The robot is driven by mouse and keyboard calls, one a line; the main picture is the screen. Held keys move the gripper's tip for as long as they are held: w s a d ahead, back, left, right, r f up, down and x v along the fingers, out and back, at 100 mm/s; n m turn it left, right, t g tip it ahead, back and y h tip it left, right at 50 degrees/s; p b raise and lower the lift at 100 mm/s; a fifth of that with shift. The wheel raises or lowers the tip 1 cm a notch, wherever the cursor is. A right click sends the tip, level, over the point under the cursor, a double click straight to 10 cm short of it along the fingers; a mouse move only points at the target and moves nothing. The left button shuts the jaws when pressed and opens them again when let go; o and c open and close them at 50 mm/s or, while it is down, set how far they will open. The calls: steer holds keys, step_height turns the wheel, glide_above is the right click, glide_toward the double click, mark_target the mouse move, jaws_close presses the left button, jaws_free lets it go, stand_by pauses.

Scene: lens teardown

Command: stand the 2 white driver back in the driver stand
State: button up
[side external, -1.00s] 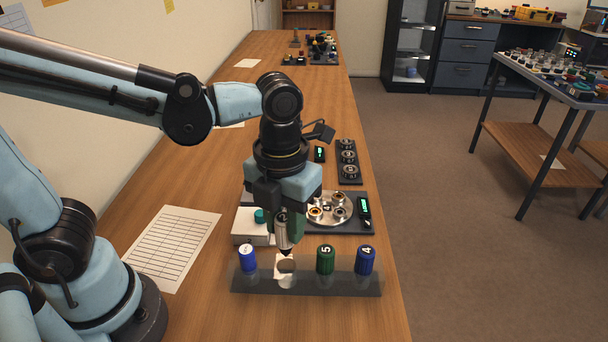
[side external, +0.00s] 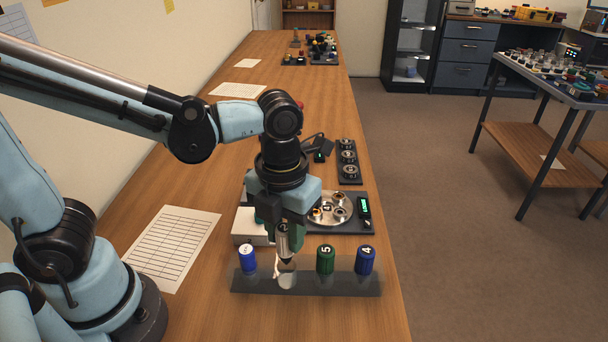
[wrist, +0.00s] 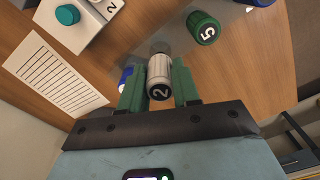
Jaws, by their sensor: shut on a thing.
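My gripper (side external: 288,254) is shut on the white driver, whose cap marked 2 (wrist: 160,78) faces the camera between the green fingers in the wrist view. The driver points down at the driver stand (side external: 335,284), a grey see-through rack near the front of the bench. It is over the second place from the left, between a blue driver (side external: 248,260) and the green driver marked 5 (side external: 325,260). A blue driver marked 4 (side external: 365,261) stands at the right end. The fingers partly hide the white driver in the side view, and I cannot tell how deep its tip is.
A white box with a teal knob (wrist: 67,15) and a dark tray with a round plate of lens parts (side external: 330,214) lie behind the stand. A printed sheet (side external: 172,246) lies to the left. Bare wood lies in front of the stand.

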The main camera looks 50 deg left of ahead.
mark_target(287, 251)
steer(key=shift+f, duration=0.15)
steer(key=shift+f, duration=1.85)
steer(key=shift+f, duration=0.45)
steer(key=o, duration=1.5)
steer(key=shift+o, duration=0.2)
steer(key=shift+r, duration=0.1)
steer(key=shift+r, duration=3.45)
